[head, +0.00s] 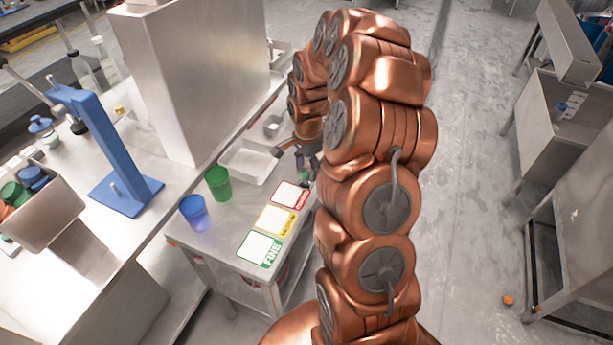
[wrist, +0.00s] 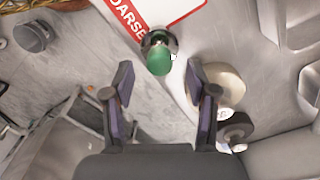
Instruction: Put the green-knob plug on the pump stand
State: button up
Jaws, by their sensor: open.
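The green-knob plug (wrist: 159,60) stands at the table edge beside the red-labelled card (wrist: 165,10) in the wrist view. It has a round green knob over a shiny metal base. My gripper (wrist: 159,79) is open, with the knob just ahead of the gap between its fingertips. I see no contact. In the head view my gripper (head: 303,160) is small and partly hidden by my arm, and the plug is hard to make out. A blue stand (head: 97,130) with an upright post and flat base is at the left; I cannot tell whether it is the pump stand.
A green cup (head: 218,183), a blue cup (head: 194,212) and a white tray (head: 249,161) stand on the metal tables. The yellow card (head: 275,220) and green FINE card (head: 259,248) lie nearby. A tall metal box (head: 200,75) rises behind. Open floor lies at the right.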

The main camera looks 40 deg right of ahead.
aim_at(306, 179)
jog(key=shift+a+f+p, duration=0.1)
jog(key=shift+f+p, duration=0.3)
jog(key=shift+f, duration=1.05)
grip_shut()
